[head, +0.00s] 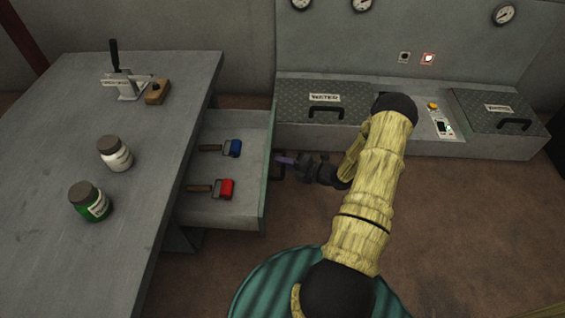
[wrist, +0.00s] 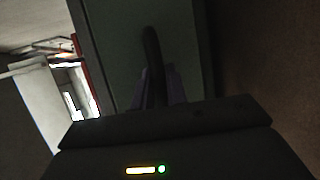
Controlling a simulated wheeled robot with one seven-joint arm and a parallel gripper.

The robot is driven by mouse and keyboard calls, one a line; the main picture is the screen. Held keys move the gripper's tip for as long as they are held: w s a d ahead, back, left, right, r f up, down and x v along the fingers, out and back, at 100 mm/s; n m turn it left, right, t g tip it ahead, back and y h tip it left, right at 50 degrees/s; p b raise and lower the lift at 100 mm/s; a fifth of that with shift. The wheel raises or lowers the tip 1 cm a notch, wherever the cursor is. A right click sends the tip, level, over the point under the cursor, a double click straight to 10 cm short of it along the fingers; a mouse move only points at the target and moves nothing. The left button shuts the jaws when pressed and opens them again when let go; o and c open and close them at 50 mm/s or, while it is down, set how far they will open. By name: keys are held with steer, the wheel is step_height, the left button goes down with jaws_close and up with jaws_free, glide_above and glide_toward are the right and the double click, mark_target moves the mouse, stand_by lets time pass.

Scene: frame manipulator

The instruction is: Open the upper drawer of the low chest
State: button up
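The low chest with the grey top (head: 130,240) stands at the left in the head view. Its upper drawer (head: 232,212) is slid well out to the right, showing its inside. A dark handle (head: 277,167) is on the drawer's greenish front; it also shows as an upright dark bar in the wrist view (wrist: 152,50). My gripper (head: 286,160) is at this handle. In the wrist view its purplish fingers (wrist: 155,88) lie close on both sides of the handle and appear shut on it. The fingertips are partly hidden.
A blue roller (head: 233,148) and a red roller (head: 224,188) lie in the drawer. A white jar (head: 116,157), a green jar (head: 93,204) and a toggle clamp (head: 128,86) stand on the chest. A low bench with hatches (head: 310,130) lines the back wall. The floor at right is clear.

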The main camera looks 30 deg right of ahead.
steer(key=o, duration=0.4)
steer(key=shift+o, duration=0.2)
steer(key=shift+d, duration=0.1)
steer(key=p+v, duration=0.7)
steer(key=v, duration=1)
steer(key=shift+s+d, duration=0.1)
